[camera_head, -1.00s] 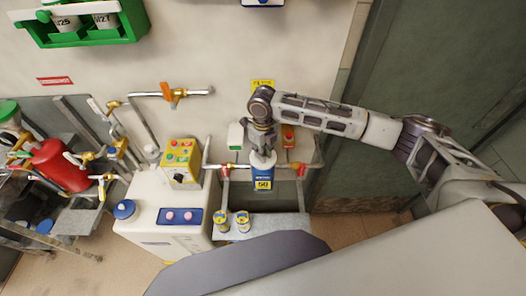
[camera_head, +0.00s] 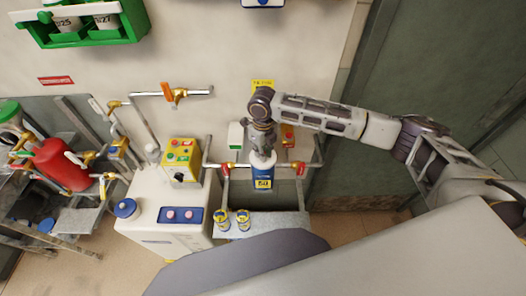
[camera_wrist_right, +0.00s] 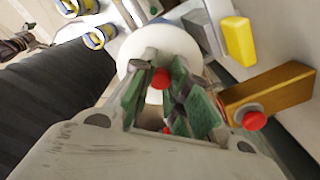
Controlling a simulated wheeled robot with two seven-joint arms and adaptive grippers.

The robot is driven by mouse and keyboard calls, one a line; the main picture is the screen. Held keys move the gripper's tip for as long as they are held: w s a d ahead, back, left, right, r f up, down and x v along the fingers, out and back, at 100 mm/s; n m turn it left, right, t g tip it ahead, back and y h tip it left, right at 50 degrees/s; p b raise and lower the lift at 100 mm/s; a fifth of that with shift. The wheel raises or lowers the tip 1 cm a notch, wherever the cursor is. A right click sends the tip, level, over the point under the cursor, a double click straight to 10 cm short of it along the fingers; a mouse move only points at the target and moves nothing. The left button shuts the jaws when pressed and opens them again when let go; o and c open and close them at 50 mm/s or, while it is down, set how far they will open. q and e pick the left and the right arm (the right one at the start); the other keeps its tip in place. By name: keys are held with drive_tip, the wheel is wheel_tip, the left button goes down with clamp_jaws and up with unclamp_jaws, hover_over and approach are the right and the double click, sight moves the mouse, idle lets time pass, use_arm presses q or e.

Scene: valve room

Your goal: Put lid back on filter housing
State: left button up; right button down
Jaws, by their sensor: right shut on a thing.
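The filter housing (camera_head: 263,182) is a blue cylinder with a yellow label, standing upright in front of the wall between two red-handled pipe valves. A white lid (camera_head: 262,160) shows at its top, in line with it. I cannot tell whether the lid is fully seated. My right gripper (camera_head: 262,150) points down from above and is shut on the lid. In the right wrist view the round white lid (camera_wrist_right: 165,45) lies at the green finger pads of the gripper (camera_wrist_right: 168,95), with a red knob between them. My left gripper is not in view.
Two small cans (camera_head: 232,219) stand on a grey shelf (camera_head: 275,224) below the housing. A white cabinet (camera_head: 165,215) with a blue cap and a yellow button box (camera_head: 183,158) stand to the left. A red tank (camera_head: 62,165) is farther left. Open floor lies right of the housing.

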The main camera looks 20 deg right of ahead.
drive_tip(key=shift+p, duration=0.5)
idle(0.5)
idle(0.3)
drive_tip(key=c, duration=1.3)
unclamp_jaws()
drive_tip(key=shift+o, duration=0.2)
drive_tip(key=o, duration=0.4)
drive_tip(key=shift+o, duration=0.2)
drive_tip(key=shift+r, duration=0.1)
drive_tip(key=shift+r+p, duration=0.95)
drive_tip(key=shift+r, duration=2.45)
